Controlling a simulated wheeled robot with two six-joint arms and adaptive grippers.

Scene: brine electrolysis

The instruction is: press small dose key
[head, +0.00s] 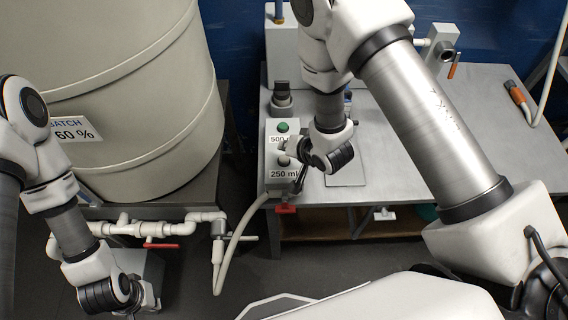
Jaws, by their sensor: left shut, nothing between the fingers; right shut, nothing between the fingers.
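A pale dosing box (272,185) stands at the left edge of the grey bench. On its top are a green key (283,127) with a partly covered "500 m…" label (276,139) and, nearer me, a "250 ml" label (284,174). The small dose key by that label is mostly hidden by my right gripper (289,157). My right gripper is shut, with its fingers over the box between the two labels; whether they touch the key cannot be told. My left gripper (150,299) is shut and empty, low at the left, away from the box.
A big beige tank (130,90) labelled "60 %" stands at the left. White pipes (150,228) with a red valve handle (161,246) run before it. A hose (233,243) hangs between tank and bench. The bench (445,150) is mostly clear on the right.

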